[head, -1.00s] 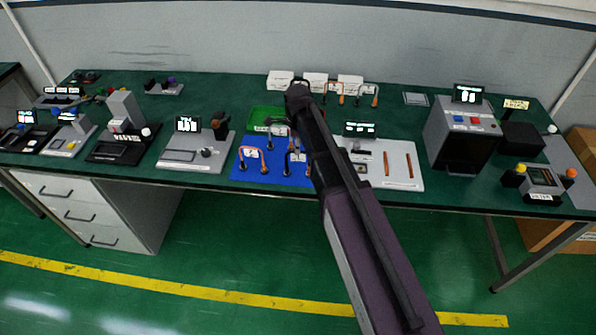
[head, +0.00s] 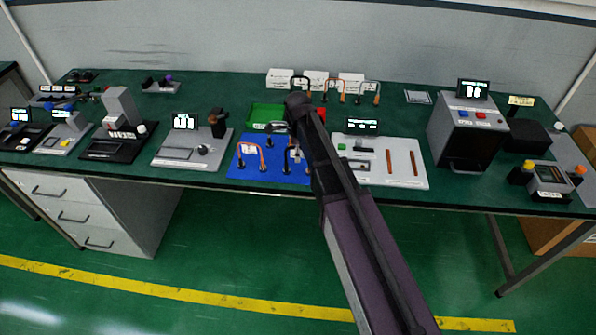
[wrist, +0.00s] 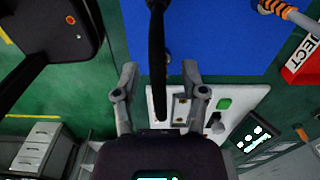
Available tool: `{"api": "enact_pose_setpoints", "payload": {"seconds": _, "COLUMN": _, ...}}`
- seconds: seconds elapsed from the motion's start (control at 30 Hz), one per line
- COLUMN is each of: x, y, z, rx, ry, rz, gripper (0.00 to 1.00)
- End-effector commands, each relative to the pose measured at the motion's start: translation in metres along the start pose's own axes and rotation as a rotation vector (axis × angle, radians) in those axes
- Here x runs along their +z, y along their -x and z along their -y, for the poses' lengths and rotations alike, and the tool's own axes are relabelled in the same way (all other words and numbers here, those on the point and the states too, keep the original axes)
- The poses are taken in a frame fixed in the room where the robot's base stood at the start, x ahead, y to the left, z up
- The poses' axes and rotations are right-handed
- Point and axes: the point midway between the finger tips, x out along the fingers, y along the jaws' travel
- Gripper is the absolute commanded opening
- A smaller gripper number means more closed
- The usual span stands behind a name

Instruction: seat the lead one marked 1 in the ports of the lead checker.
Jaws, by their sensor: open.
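My gripper (wrist: 160,78) shows in the wrist view with its two fingers apart. A black lead (wrist: 157,45) runs lengthwise between them, and I cannot tell whether it touches either finger. No mark 1 can be read on any lead. The white board with a green button, apparently the lead checker (wrist: 226,103), lies just beyond the fingers. In the head view the lead checker (head: 408,180) stands right of my arm, with a small display and two copper-coloured bars. Its ports cannot be made out clearly. Orange-handled leads (head: 262,157) stand on the blue mat (head: 240,172).
A red tray (wrist: 294,68) lettered "JECT" and an orange-and-grey lead (wrist: 285,10) are at the wrist view's right. A green tray (head: 262,112) lies behind the mat. More leads (head: 335,90) stand by white boxes at the back. A grey machine (head: 468,130) stands right of the checker.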

Motion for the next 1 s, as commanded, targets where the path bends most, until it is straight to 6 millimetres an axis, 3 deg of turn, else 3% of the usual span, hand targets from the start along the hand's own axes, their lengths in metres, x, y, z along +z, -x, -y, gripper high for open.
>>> {"api": "enact_pose_setpoints", "payload": {"seconds": 0.6, "x": 0.0001, "y": -0.0011, "z": 0.0, "rx": 0.0, "ry": 0.0, "rz": 0.0, "gripper": 0.55}}
{"api": "enact_pose_setpoints", "payload": {"seconds": 0.67, "x": 0.0001, "y": -0.0011, "z": 0.0, "rx": 0.0, "ry": 0.0, "rz": 0.0, "gripper": 0.4}}
{"api": "enact_pose_setpoints", "payload": {"seconds": 0.8, "x": 0.0001, "y": -0.0011, "z": 0.0, "rx": 0.0, "ry": 0.0, "rz": 0.0, "gripper": 0.0}}
{"api": "enact_pose_setpoints", "payload": {"seconds": 1.0, "x": 0.0, "y": -0.0011, "z": 0.0, "rx": 0.0, "ry": 0.0, "rz": 0.0, "gripper": 0.0}}
